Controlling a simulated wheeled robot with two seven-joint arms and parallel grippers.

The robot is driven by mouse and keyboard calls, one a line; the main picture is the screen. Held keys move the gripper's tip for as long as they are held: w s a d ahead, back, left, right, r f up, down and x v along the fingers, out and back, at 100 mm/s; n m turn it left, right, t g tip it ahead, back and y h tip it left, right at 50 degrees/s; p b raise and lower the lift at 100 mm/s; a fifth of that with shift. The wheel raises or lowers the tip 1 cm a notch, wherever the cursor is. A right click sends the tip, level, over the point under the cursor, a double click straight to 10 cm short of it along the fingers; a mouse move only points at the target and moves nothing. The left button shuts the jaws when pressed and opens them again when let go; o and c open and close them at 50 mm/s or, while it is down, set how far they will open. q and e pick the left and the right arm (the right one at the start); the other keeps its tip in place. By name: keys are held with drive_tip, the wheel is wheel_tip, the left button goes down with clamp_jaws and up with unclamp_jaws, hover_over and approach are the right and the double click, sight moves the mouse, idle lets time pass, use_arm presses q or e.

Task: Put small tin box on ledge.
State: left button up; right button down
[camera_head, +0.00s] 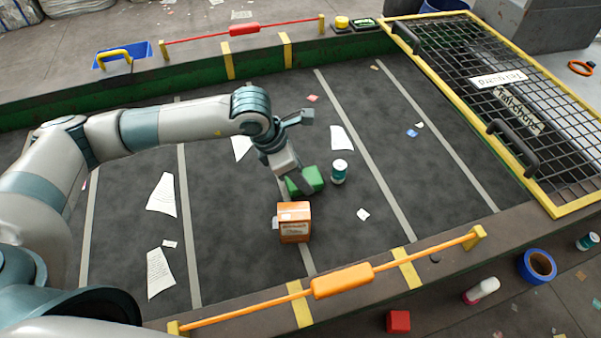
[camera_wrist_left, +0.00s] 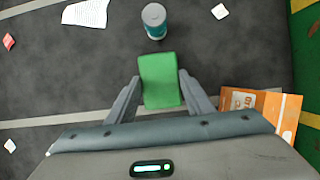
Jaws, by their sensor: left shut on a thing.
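The small tin box looks to be the green block (camera_head: 310,177) on the dark belt, beside a teal and white can. My left gripper (camera_head: 297,181) comes down over it from the left. In the left wrist view the green box (camera_wrist_left: 160,78) sits between the two fingers of the left gripper (camera_wrist_left: 160,98), which are shut on it. I cannot tell whether the box still touches the belt. The ledge (camera_head: 440,262) runs along the near side of the belt, with yellow stripes. My right gripper is not in view.
The can (camera_head: 339,171) stands just right of the green box. An orange carton (camera_head: 295,222) stands just in front of it. An orange-handled cord (camera_head: 342,281) runs along the near ledge. A metal grate (camera_head: 490,90) covers the belt's right end. Paper scraps lie on the belt.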

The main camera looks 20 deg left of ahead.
use_arm(q)
drive_tip(key=o, duration=1.1)
drive_tip(key=shift+c, duration=0.2)
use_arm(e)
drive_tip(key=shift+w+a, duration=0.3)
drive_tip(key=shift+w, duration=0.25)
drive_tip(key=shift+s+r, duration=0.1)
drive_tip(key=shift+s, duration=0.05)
